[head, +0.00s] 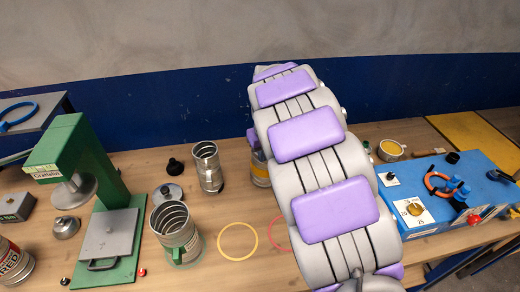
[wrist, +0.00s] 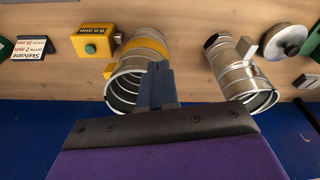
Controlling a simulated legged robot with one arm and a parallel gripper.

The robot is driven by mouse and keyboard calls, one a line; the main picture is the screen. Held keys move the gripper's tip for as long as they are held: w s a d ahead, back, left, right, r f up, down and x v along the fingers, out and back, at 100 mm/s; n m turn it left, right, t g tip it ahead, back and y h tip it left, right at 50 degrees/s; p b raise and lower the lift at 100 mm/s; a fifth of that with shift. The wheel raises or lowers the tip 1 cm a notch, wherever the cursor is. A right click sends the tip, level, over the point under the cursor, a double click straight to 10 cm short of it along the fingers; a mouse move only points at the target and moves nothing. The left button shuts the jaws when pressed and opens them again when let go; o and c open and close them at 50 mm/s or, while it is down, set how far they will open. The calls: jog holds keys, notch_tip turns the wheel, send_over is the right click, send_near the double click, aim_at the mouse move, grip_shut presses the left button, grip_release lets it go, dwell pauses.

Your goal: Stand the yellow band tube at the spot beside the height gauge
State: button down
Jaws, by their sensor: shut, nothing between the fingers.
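The yellow band tube (wrist: 125,84) is a ribbed metal duct piece with a yellow band (wrist: 148,46). In the wrist view its open end faces the camera. In the head view it is mostly behind my arm, with a bit of band (head: 259,172) showing. My gripper (wrist: 160,72) is shut and empty, its dark fingers overlapping the tube's right side in the wrist view; contact cannot be told. The head view hides the gripper behind the arm. A green stand (head: 80,150) with a round disk over a grey plate may be the height gauge; I cannot tell.
A plain ribbed tube (head: 207,168) stands left of the yellow one. Another tube (head: 174,226) stands on a green ring. A yellow ring (head: 238,241) and a partly hidden red ring (head: 279,233) mark bare bench. A blue box (head: 447,190) stands right.

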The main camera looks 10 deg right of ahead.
jog(key=s+d, duration=0.2)
jog(key=s, duration=0.7)
jog(key=shift+s+d+p, duration=0.25)
jog(key=shift+s+p, duration=0.05)
jog(key=shift+s, duration=0.05)
jog(key=s+r+m+g, duration=0.1)
jog(key=s+r, duration=0.1)
jog(key=s, duration=1.3)
jog(key=s+r+m+g, duration=0.1)
jog(key=s+r+g, duration=0.1)
jog(key=s, duration=1.4)
jog(key=shift+s+r+m+g+b, duration=0.2)
jog(key=shift+r+m+g+b, duration=0.1)
jog(key=shift+r+m+b, duration=0.15)
jog(key=c, duration=1.8)
grip_release()
jog(key=shift+a, duration=0.1)
